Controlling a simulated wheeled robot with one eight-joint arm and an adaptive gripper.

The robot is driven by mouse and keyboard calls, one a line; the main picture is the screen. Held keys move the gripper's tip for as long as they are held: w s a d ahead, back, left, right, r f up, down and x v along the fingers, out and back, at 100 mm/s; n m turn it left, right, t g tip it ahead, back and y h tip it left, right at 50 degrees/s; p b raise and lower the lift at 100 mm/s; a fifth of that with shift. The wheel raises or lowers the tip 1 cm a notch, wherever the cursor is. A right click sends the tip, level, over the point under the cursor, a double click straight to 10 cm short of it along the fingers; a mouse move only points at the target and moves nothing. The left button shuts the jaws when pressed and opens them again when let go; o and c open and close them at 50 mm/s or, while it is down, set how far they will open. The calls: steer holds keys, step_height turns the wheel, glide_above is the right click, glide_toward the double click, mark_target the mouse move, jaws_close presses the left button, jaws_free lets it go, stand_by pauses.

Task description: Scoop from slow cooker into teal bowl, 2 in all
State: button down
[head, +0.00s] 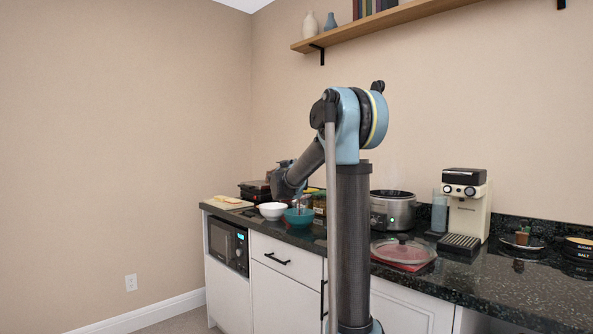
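The slow cooker (393,211) stands on the counter to the right of my arm's column, silver with a dark rim and a small green light. My column hides its left edge, and its contents cannot be made out. The teal bowl (299,218) sits on the counter left of the column, beside a white bowl (272,211). My arm reaches down over the bowls. My gripper (302,195) is at or just above the teal bowl, mostly hidden behind my forearm. Its fingers and anything in them are too small to tell. No scoop or ladle can be clearly made out.
A glass lid (403,252) lies on a red mat at the counter's front, before the slow cooker. A coffee machine (466,208) stands to the right. A cutting board (226,203) and a dark appliance (255,190) are at the left. A shelf (380,24) hangs above.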

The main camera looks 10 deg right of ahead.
steer(key=s+a+f+n+t+y, duration=0.2)
steer(key=a+f+n+y, duration=0.4)
steer(key=n, duration=0.6)
steer(key=s+a+f+n+t+y, duration=0.1)
steer(key=a+f+n+t+y, duration=0.1)
steer(key=a+f+n+y, duration=0.4)
step_height(320, 180, down, 4)
steer(key=n+y, duration=0.3)
steer(key=n, duration=0.4)
steer(key=shift+s+a+f+t+y, duration=0.15)
steer(key=shift+s+a+t+y, duration=0.15)
steer(key=shift+s, duration=0.05)
stand_by(1.2)
steer(key=shift+s, duration=0.1)
stand_by(1.4)
